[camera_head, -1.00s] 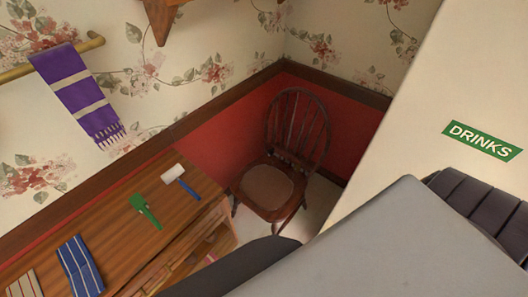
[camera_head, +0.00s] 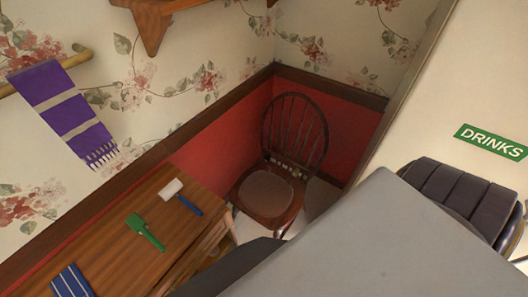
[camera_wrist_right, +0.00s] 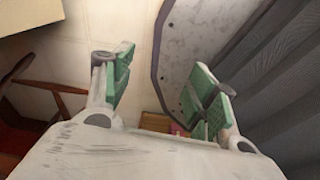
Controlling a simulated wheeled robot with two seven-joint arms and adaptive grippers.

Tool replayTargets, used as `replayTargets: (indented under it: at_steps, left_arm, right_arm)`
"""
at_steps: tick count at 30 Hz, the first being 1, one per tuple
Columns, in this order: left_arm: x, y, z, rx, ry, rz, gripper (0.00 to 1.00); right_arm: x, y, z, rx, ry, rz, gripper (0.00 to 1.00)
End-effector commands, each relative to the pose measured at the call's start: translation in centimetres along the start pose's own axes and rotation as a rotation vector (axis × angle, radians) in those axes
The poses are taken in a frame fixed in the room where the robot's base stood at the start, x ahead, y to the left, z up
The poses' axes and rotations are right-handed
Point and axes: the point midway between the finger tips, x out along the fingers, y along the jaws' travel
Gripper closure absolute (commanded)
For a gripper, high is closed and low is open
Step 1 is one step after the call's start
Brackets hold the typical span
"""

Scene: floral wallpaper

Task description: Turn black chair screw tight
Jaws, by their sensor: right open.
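A black padded chair (camera_head: 466,200) shows at the right edge of the head view, partly hidden behind a large grey surface. No screw can be made out on it there. In the right wrist view, my right gripper (camera_wrist_right: 164,82) is open, with green pads and nothing between them. Beyond it is a pale speckled panel (camera_wrist_right: 181,55) with a dark rim and small dark dots. Dark ribbed material (camera_wrist_right: 268,75) lies to its right. I cannot tell whether either belongs to the black chair. My left gripper is not in view.
A brown wooden chair (camera_head: 268,193) stands in the corner. A wooden cabinet (camera_head: 105,238) along the wall holds a green tool (camera_head: 145,231), a white-headed blue-handled tool (camera_head: 172,188) and a striped cloth (camera_head: 72,282). A white panel with a DRINKS sign (camera_head: 491,141) is at right.

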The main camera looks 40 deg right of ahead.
Motion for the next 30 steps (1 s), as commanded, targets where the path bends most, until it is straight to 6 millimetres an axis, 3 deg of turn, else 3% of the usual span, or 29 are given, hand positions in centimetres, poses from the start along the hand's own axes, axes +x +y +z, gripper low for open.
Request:
replayTargets:
  at_steps: [11, 25, 30]
  left_arm:
    - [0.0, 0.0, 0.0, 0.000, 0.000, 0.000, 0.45]
    - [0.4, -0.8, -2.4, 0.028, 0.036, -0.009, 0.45]
    - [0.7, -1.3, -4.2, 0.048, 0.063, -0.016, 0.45]
  right_arm:
    - [0.0, 0.0, 0.0, 0.000, 0.000, 0.000, 0.42]
    - [0.6, 0.7, -3.1, 0.024, 0.030, 0.006, 0.42]
    - [1.0, 1.2, -5.5, 0.041, 0.053, 0.010, 0.42]
